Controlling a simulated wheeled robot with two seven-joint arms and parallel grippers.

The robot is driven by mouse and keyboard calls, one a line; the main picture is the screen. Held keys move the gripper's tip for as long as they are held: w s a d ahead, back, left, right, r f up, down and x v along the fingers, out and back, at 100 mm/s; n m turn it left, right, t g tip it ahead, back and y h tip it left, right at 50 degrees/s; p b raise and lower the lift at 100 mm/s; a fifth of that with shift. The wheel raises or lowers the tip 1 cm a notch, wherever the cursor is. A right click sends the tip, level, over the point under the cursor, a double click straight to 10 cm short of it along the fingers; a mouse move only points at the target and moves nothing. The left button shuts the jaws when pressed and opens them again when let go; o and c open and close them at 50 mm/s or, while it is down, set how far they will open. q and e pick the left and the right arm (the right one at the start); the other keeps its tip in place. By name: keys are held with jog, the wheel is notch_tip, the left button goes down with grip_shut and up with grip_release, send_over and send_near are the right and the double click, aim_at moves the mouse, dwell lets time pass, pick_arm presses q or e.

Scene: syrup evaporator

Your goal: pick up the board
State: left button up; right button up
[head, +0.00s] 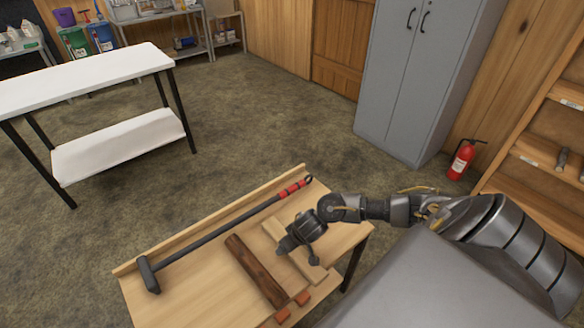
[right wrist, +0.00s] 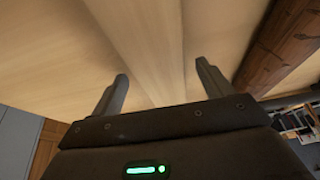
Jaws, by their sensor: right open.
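The board (head: 273,229) is a pale, narrow plank lying flat on the wooden table, right of a dark brown log. My right gripper (head: 300,254) is over the board's middle and hides part of it in the head view. In the right wrist view the board (right wrist: 148,45) runs between the two fingers of my right gripper (right wrist: 165,80), one on each side. The fingers are apart, with a gap to the board. I cannot tell how far the fingertips are above the tabletop. My left gripper is not in view.
The table (head: 190,284) has a raised back edge. A long black-headed hammer (head: 222,228) with a red grip lies along it. The dark log (head: 258,272) lies close left of the board. A grey cabinet (head: 415,80) stands behind.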

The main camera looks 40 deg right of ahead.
jog(key=shift+w+f, duration=0.15)
jog(key=shift+f, duration=0.15)
jog(key=shift+c, duration=0.5)
jog(key=c, duration=1.1)
jog(key=shift+c, duration=0.2)
jog(key=shift+r, duration=0.15)
